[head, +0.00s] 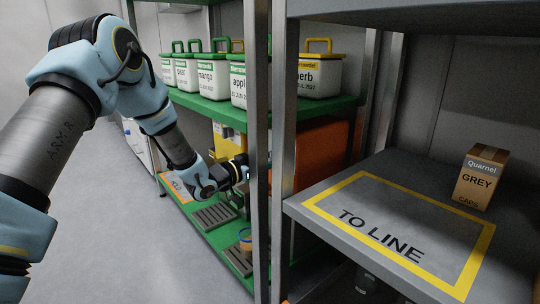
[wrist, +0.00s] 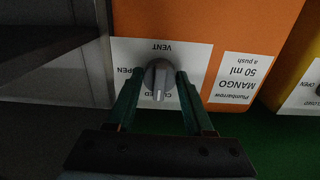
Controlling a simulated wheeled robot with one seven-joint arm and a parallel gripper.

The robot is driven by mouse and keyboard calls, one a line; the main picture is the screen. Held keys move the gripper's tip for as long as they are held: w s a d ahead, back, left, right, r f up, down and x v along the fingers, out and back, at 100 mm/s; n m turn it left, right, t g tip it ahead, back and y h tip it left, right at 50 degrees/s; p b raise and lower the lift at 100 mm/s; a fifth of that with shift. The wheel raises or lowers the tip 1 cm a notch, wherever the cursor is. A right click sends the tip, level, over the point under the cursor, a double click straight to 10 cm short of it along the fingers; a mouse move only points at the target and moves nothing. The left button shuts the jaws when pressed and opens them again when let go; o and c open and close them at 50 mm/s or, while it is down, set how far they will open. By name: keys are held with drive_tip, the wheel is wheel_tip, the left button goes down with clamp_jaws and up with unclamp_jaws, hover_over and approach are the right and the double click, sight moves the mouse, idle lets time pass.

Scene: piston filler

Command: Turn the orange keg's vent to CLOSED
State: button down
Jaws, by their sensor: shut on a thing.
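The orange keg (wrist: 210,20) fills the upper middle of the wrist view, seen upside down, with a white "MANGO 50 ml" label. Its vent plate (wrist: 195,55) reads VENT, OPEN and CLOSED. The grey vent knob (wrist: 158,78) has its ridge running down the picture, over the middle of the word CLOSED; OPEN is at its left. My gripper (wrist: 159,77) is shut on the knob, one dark green finger on each side. In the head view my gripper is at the green rack, partly hidden by a metal post, and the vent cannot be seen.
A yellow keg (wrist: 300,75) stands right of the orange one in the wrist view. A dark shelf edge (wrist: 55,40) is at left. In the head view, metal posts (head: 258,150) stand close to my arm, lidded tubs (head: 212,75) sit above, and a grey shelf (head: 310,205) holds a carton (head: 480,178).

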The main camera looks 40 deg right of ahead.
idle(0.3)
drive_tip(key=shift+c, duration=1.5)
unclamp_jaws()
drive_tip(key=a+p, duration=0.2)
drive_tip(key=a, duration=0.8)
drive_tip(key=shift+w+a, duration=0.3)
drive_tip(key=shift+a, duration=0.1)
